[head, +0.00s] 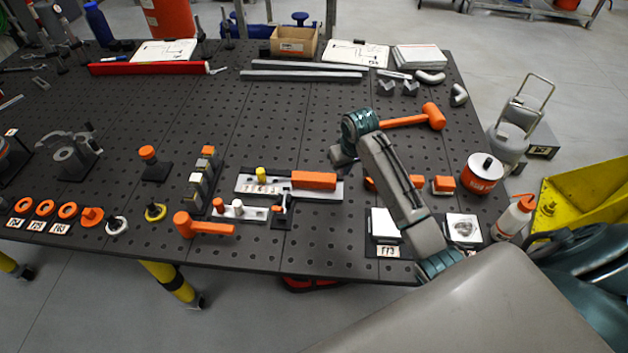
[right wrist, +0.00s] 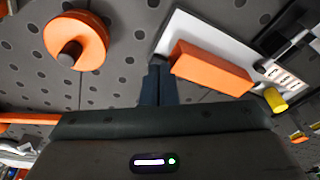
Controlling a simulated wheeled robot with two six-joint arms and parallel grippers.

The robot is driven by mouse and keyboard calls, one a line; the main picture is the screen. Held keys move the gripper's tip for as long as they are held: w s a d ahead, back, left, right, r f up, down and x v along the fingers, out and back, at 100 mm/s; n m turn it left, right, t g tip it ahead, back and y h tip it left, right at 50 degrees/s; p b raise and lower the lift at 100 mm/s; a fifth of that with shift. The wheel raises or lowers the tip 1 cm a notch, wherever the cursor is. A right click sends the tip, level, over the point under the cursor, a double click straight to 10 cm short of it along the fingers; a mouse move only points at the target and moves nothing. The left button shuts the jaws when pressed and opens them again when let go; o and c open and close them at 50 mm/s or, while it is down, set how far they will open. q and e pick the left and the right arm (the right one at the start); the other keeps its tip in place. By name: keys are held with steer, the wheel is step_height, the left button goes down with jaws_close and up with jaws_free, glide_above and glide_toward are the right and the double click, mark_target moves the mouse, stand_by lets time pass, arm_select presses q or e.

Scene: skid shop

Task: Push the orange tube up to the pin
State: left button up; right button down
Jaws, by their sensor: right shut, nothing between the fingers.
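The orange tube (head: 314,180) is a box-like bar lying on the right part of a pale plate (head: 245,185). The yellow pin (head: 261,174) stands upright on the same plate, left of the tube with a gap between them. In the right wrist view the tube (right wrist: 212,68) lies right of the fingers, and the yellow pin (right wrist: 275,100) is beyond its far end. My right gripper (head: 342,160) is shut and empty, by the tube's end away from the pin. Its fingertips (right wrist: 159,66) look very close to that end; I cannot tell whether they touch. My left gripper is not in view.
An orange mallet (head: 432,116) lies behind the right arm, and another (head: 190,225) lies at the front. A row of blocks (head: 200,178) stands left of the plate. A round orange piece (right wrist: 78,38) is left of the fingers.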

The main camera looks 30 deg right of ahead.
mark_target(315, 176)
steer(key=shift+f, duration=0.15)
steer(key=shift+f, duration=1.5)
steer(key=shift+w+a+p, duration=0.15)
steer(key=shift+w+a, duration=0.5)
steer(key=shift+a, duration=0.35)
steer(key=shift+w+a+p, duration=0.15)
steer(key=shift+w+a, duration=0.5)
steer(key=shift+a, duration=0.35)
steer(key=shift+w+a, duration=0.2)
steer(key=shift+a, duration=0.05)
steer(key=shift+w+a, duration=0.2)
steer(key=shift+a, duration=0.1)
stand_by(0.5)
steer(key=shift+w+a, duration=0.15)
steer(key=shift+a, duration=0.15)
steer(key=shift+w+a, duration=0.6)
steer(key=shift+a, duration=0.15)
stand_by(0.4)
steer(key=shift+s+d, duration=0.1)
steer(key=shift+d, duration=0.05)
